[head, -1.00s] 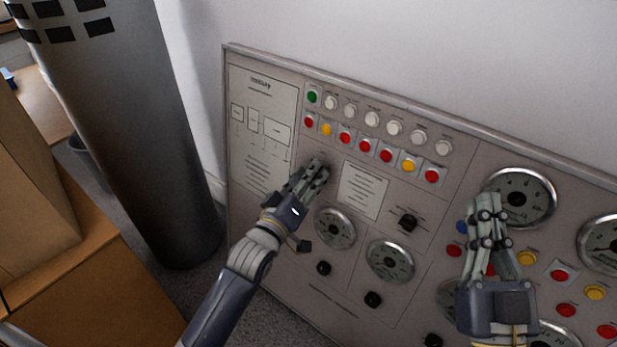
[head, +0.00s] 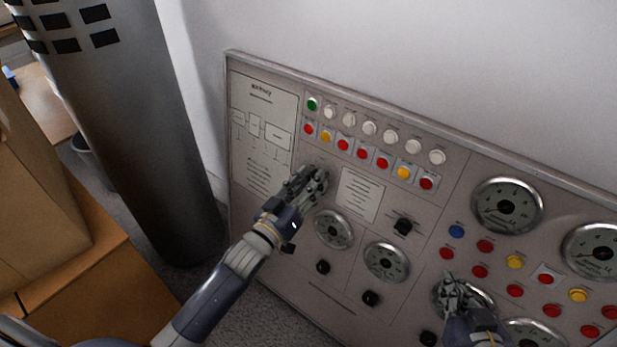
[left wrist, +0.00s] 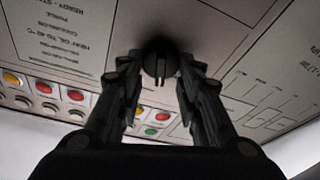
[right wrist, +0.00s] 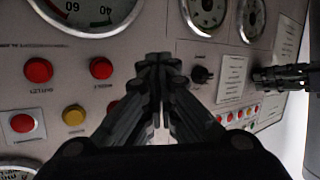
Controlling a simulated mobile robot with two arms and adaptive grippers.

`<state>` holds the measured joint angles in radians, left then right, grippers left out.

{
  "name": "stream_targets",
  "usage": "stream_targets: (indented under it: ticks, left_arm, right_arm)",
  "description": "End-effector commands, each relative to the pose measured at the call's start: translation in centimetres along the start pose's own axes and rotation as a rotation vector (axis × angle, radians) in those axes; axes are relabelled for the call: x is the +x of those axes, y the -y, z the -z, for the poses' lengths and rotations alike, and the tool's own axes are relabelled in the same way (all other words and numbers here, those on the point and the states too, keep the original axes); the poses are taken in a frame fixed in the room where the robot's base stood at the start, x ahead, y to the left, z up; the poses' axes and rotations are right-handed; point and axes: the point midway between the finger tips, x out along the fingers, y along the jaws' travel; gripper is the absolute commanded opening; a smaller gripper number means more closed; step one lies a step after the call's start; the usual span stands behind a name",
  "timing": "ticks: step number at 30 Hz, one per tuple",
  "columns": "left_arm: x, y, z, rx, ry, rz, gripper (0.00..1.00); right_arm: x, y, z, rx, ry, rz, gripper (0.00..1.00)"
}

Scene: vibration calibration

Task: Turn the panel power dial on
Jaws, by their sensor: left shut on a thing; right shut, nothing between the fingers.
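The grey control panel (head: 380,105) leans against the wall. In the left wrist view, a round black dial (left wrist: 159,58) with a raised grip bar sits on the panel between the fingertips of my left gripper (left wrist: 158,72). My left gripper (head: 316,176) is shut on this dial, at the panel's upper left, below the button rows. In the head view the fingers hide the dial. My right gripper (head: 452,285) is shut and empty, in front of a gauge low on the panel. Its closed fingertips (right wrist: 160,65) also show in the right wrist view.
Rows of buttons (head: 362,153) run above the left gripper. Round gauges (head: 508,205) and other black knobs (head: 403,227) are spread over the panel. A dark grey cylinder (head: 135,130) and cardboard boxes (head: 75,285) stand to the left.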

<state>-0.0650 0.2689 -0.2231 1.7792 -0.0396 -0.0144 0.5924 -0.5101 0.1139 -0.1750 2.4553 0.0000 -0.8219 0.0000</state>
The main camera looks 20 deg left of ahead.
Motion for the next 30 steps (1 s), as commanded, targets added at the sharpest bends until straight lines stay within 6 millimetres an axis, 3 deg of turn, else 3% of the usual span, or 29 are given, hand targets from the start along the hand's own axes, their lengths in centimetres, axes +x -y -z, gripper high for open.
stream_targets:
  ticks: [8, 18, 29, 30]
  left_arm:
    - [0.1, -0.1, 0.3, 0.209, 0.000, -0.059, 0.09]
    - [0.1, -0.1, 0.4, 0.487, -0.001, -0.139, 0.09]
    - [0.1, -0.2, 0.3, 0.796, 0.000, -0.227, 0.09]
    - [0.1, -0.2, 0.2, 0.826, -0.001, -0.236, 0.09]
  right_arm:
    - [-3.1, -1.0, -7.2, 0.004, 0.368, -0.022, 0.00]
    - [-10.5, -1.9, -14.6, 0.019, 0.816, -0.046, 0.00]
    - [-11.1, -1.8, -12.6, 0.018, 0.805, -0.045, 0.00]
    - [-10.5, -1.8, -13.3, 0.019, 0.811, -0.044, 0.00]
